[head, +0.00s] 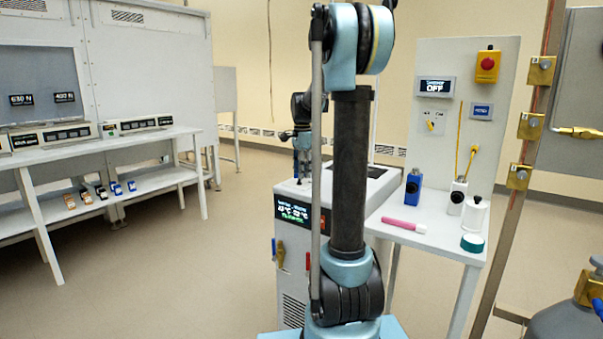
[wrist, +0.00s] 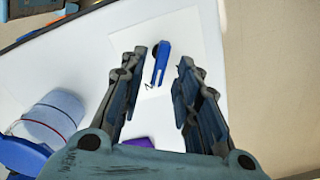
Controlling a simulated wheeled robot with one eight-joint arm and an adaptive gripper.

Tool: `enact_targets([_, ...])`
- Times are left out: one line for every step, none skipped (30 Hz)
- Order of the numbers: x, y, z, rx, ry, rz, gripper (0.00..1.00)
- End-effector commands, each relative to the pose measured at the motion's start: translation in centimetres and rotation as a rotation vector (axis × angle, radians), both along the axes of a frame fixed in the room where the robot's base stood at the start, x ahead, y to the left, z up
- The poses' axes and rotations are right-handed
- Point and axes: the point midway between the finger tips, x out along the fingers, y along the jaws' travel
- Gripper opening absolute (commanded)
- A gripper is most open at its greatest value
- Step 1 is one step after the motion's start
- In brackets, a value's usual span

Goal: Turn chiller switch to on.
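The white chiller-like cabinet (head: 291,193) stands behind my arm in the head view. A lit display (head: 291,213) is on its front, with small text I cannot read surely. My gripper (head: 302,167) points down above the cabinet's top, partly hidden by my arm. In the wrist view my gripper (wrist: 160,90) is open and empty. A blue lever-like part (wrist: 162,62) on a white plate (wrist: 195,45) shows between and beyond the fingers, apart from them. I cannot tell its setting, or whether it is the chiller switch.
A side table (head: 395,231) holds a blue bottle (head: 413,187), a pink tube (head: 403,225) and a green-lidded piece (head: 472,243). An upright panel shows an OFF display (head: 436,87). In the wrist view a blue-and-white cylinder (wrist: 55,115) lies left of the fingers.

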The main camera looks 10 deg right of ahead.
Motion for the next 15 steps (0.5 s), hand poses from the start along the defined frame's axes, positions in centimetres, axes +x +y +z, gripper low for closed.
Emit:
enact_targets([0.0,0.0,0.0,0.0,0.0,0.0,0.3])
enact_targets([0.0,0.0,0.0,0.0,0.0,0.0,0.3])
enact_targets([0.0,0.0,0.1,0.0,0.001,0.0,0.3])
enact_targets([0.0,0.0,0.2,0.0,0.001,0.0,0.3])
enact_targets([0.0,0.0,0.4,0.0,0.001,0.0,0.3])
enact_targets([0.0,0.0,0.7,0.0,0.001,0.0,0.3])
enact_targets([0.0,0.0,1.0,0.0,0.001,0.0,0.3])
enact_targets([0.0,0.0,1.3,0.0,0.001,0.0,0.3])
enact_targets([0.0,0.0,1.9,0.0,0.001,0.0,0.3])
enact_targets([0.0,0.0,2.4,0.0,0.001,0.0,0.3])
enact_targets([0.0,0.0,2.9,0.0,0.001,0.0,0.3])
enact_targets([0.0,0.0,3.6,0.0,0.001,0.0,0.3])
enact_targets([0.0,0.0,4.1,0.0,0.001,0.0,0.3])
enact_targets([0.0,0.0,4.7,0.0,0.001,0.0,0.3])
enact_targets([0.0,0.0,5.5,0.0,0.001,0.0,0.3])
